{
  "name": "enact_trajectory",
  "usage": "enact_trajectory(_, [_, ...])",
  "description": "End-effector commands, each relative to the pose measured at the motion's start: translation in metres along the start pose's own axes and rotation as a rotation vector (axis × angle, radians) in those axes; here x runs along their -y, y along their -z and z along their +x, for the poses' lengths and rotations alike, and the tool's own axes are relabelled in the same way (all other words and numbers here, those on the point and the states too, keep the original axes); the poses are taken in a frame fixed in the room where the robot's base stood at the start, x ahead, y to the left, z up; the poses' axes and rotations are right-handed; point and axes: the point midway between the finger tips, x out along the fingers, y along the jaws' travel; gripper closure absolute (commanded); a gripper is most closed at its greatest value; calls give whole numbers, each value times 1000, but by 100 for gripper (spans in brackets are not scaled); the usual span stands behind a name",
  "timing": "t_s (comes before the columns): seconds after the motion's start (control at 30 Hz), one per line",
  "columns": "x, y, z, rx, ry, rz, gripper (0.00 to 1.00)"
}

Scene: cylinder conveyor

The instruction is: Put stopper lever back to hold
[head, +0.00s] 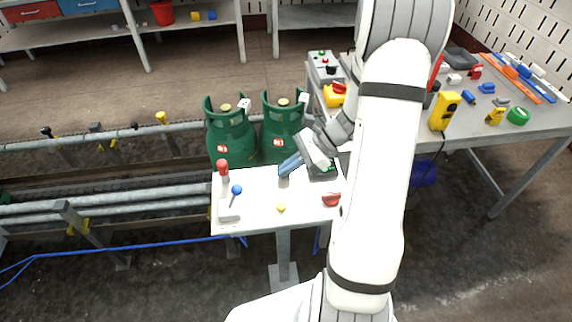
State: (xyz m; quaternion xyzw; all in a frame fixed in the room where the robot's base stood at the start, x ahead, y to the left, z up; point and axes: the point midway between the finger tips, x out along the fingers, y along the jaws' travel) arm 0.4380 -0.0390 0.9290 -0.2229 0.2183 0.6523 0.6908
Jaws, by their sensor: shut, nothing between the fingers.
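A small white pedestal table (262,217) stands in the middle of the head view. A lever with a blue ball knob (237,189) rises from a pale block at its front left. A taller post with a red knob (222,165) stands at its back left. I cannot tell for certain which one is the stopper lever. My gripper (288,166) is shut and empty above the back middle of the table, to the right of both knobs and apart from them. My wrist partly hides a dark green device (325,172) at the back right.
A yellow button (281,207) and a red part (331,198) sit on the tabletop. Two green gas cylinders (230,135) stand close behind it, by the conveyor rails (130,197). A tool-covered workbench (530,125) is at right. My arm fills the right middle.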

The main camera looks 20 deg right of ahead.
Motion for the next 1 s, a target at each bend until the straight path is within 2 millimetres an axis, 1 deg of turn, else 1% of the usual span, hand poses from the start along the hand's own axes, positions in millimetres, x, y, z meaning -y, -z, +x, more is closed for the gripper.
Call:
enact_trajectory(0.03, [-1,-1,12,3,-7,2,100])
enact_trajectory(0.1, [-1,-1,28,3,-7,2,100])
enact_trajectory(0.3, [-2,-1,69,0,-6,2,100])
enact_trajectory(0.4, [-1,-16,78,0,-4,-3,100])
enact_trajectory(0.6, [-1,-27,91,-1,-2,-1,100])
enact_trajectory(1.0, [0,-28,93,-1,-1,0,100])
